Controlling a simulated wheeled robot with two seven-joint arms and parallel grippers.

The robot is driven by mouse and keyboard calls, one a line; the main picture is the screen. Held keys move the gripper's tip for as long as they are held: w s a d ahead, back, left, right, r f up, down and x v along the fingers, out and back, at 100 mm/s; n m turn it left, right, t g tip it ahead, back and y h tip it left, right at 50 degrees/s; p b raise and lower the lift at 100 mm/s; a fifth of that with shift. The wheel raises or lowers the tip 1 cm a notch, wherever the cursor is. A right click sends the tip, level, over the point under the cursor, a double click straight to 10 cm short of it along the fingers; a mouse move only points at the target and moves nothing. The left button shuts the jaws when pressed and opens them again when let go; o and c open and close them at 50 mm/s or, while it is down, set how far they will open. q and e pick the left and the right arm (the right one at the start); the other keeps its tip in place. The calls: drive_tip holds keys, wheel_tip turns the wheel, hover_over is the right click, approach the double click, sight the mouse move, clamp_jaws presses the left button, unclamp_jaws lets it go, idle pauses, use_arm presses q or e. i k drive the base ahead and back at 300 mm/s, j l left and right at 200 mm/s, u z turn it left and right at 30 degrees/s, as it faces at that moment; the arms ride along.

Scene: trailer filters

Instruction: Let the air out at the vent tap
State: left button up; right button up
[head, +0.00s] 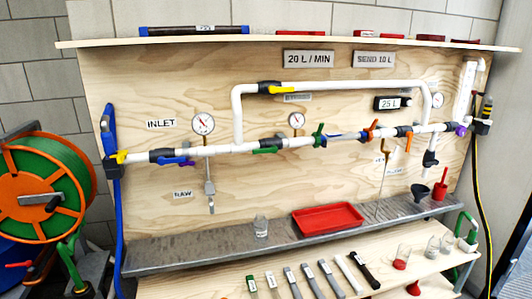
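A plywood board (160,85) carries a white pipe run (224,147) with coloured valve handles and round gauges. A small brass tap (386,147) hangs under the right part of the pipe, close to a small label (379,160) that seems to begin with "VE"; the label is too small to read surely. An orange handle (371,130) sits on the pipe just above and left of it. Whether the tap is open or shut cannot be told. Neither of my grippers is in view.
A grey metal shelf (180,248) runs below the board, with a red tray (328,218) and a clear glass (261,226). Brushes and tools lie on the wooden bench (210,289) in front.

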sight(392, 157)
drive_tip(key=i+l+z, duration=0.25)
drive_tip(key=i+l, duration=0.4)
drive_tip(key=i+l+z, duration=0.25)
drive_tip(key=i+l, duration=0.45)
